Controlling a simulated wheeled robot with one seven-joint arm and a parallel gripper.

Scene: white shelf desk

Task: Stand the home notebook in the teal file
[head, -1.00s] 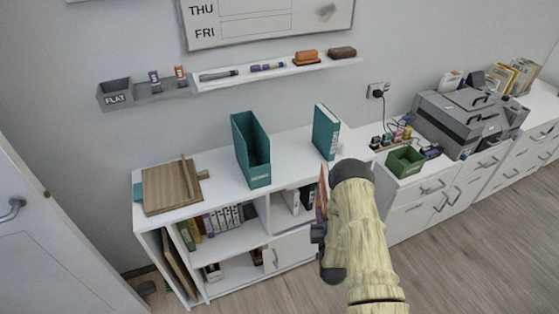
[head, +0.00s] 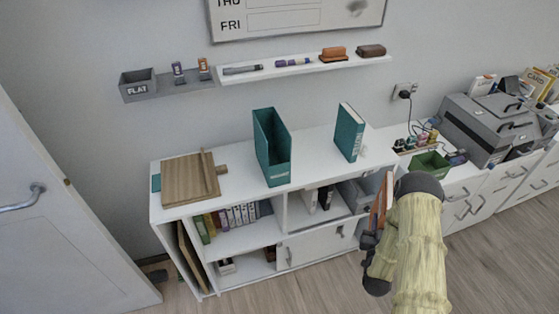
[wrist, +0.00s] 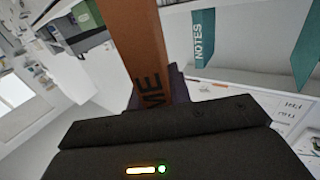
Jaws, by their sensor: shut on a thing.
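The home notebook is a thin orange-brown book (head: 382,203), held upright in my gripper (head: 374,240) in front of the shelf desk's right end. In the wrist view the notebook's orange spine (wrist: 138,45) with the letters "ME" rises from the dark jaws (wrist: 160,95), which are shut on it. The teal file (head: 272,150) is an open-topped upright holder in the middle of the white desk top; it looks empty. My gripper is to its right and nearer the camera, well apart from it. My arm hides part of the notebook.
A teal book (head: 349,134) stands on the desk top right of the file. A wooden board (head: 188,181) lies at the left. A wall ledge (head: 300,68) with pens runs above. A green bin (head: 429,164) stands on the right cabinet. Desk top beside the file is clear.

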